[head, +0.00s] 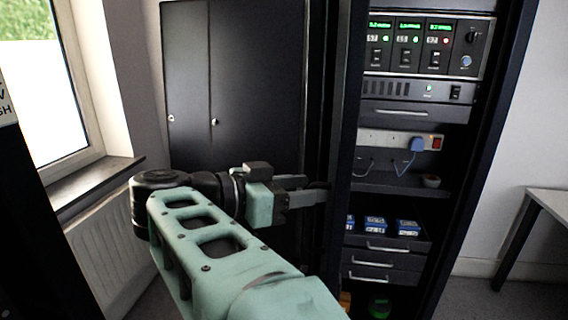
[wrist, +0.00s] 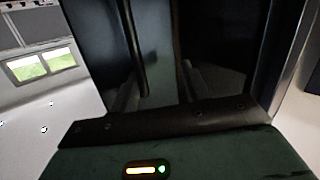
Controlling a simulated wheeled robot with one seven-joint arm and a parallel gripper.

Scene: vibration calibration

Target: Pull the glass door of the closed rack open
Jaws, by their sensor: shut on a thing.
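The dark rack (head: 350,125) stands right of centre in the head view, its shelves and instruments clearly visible. My gripper (head: 318,193) reaches from the left to a narrow dark upright at the rack's left side. It is shut on the glass door's handle, a dark vertical bar that shows in the wrist view (wrist: 134,45). Dark glass panels of the door (wrist: 215,45) fill the upper middle of the wrist view. The exact contact is hidden in shadow. I cannot tell how far the door stands open.
A black cabinet (head: 235,85) stands behind my arm. A window (head: 60,90) and radiator (head: 105,235) are at the left. The rack holds a power supply (head: 425,45), blue boxes (head: 407,227) and drawers (head: 385,262). A pale table (head: 548,203) is at the right.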

